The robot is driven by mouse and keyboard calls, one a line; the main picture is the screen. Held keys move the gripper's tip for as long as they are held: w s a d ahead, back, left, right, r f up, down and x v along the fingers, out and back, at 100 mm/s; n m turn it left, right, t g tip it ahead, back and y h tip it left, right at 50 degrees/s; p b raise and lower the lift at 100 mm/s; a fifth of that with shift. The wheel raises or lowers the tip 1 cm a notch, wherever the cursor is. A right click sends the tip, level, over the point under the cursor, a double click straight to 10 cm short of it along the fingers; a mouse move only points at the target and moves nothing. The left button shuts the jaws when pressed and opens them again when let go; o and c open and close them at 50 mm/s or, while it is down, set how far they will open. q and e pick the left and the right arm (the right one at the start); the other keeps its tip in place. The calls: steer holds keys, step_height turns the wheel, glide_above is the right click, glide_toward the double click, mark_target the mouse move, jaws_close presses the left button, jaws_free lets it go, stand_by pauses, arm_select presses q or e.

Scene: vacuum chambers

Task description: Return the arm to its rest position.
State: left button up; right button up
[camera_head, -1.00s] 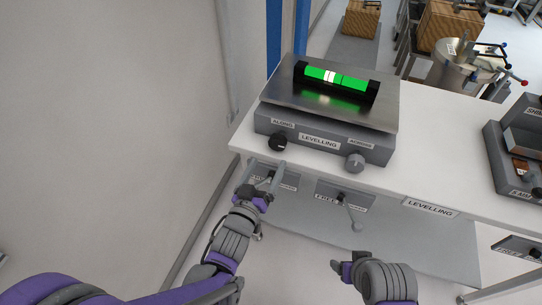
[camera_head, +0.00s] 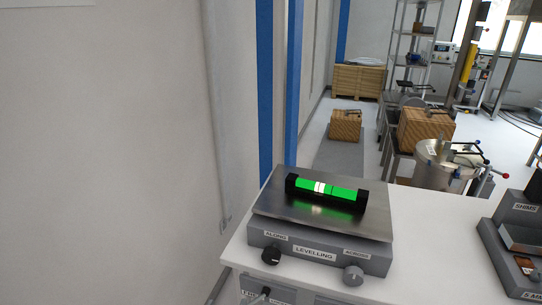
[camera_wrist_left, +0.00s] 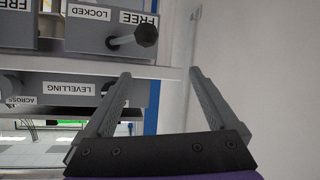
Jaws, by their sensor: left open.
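My left gripper (camera_wrist_left: 160,73) shows in the left wrist view with its two grey fingers apart and nothing between them. That view is upside down. A lever with a dark knob (camera_wrist_left: 144,34) stands out from a grey panel labelled FREE and LOCKED (camera_wrist_left: 90,14), beyond the fingertips and apart from them. In the head view I cannot make out either gripper clearly; the right one is out of view. The levelling unit (camera_head: 318,254) stands on the white bench, with a steel plate (camera_head: 275,203) and a green level vial (camera_head: 345,193) on top.
The white bench top (camera_head: 430,240) continues right to a grey shims holder (camera_head: 522,240). A plain wall (camera_head: 100,150) and blue posts (camera_head: 264,80) are on the left. Wooden crates (camera_head: 345,125) and a steel chamber (camera_head: 440,170) stand behind the bench.

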arm_select(q)
steer(key=s+a+f+g+y, duration=0.1)
steer(key=s+a+f+g, duration=0.2)
steer(key=s, duration=0.6)
steer(key=s+a+f+g+y, duration=0.1)
steer(key=s+a+g, duration=0.3)
steer(key=s, duration=0.5)
step_height(320, 180, up, 15)
steer(key=w+p, duration=0.2)
steer(key=p, duration=1.1)
steer(key=shift+d+m+g+p, duration=0.3)
steer(key=shift+m+p, duration=0.05)
steer(key=shift+m, duration=0.05)
arm_select(e)
step_height(320, 180, up, 15)
steer(key=w, duration=0.2)
steer(key=shift+r+t, duration=0.15)
steer(key=shift+t, duration=0.15)
steer(key=shift+s, duration=0.1)
